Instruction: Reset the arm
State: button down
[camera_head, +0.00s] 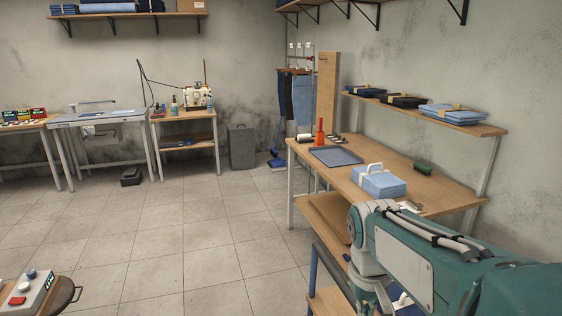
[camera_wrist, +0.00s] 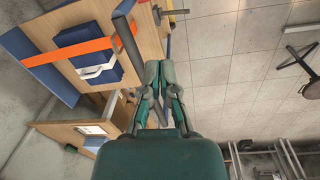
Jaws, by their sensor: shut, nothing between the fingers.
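My arm, green with grey cables, fills the lower right of the head view. My gripper (camera_wrist: 160,72) shows in the wrist view, pointing up the picture. Its two green fingers are together, with nothing between them. It hangs in free air beside a wooden bench, and I see it touching nothing. In the head view the gripper itself is hidden or out of frame.
A wooden workbench (camera_head: 440,188) with a light blue folded stack (camera_head: 379,181), a dark tray (camera_head: 335,156) and an orange-red object (camera_head: 320,133) stands beside my arm. The tiled floor (camera_head: 190,240) between is clear.

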jog(key=s+r+m+t, duration=0.1)
jog(key=s+t, duration=0.4)
jog(key=s, duration=0.7)
jog(key=shift+d+y, duration=0.15)
jog(key=shift+y, duration=0.25)
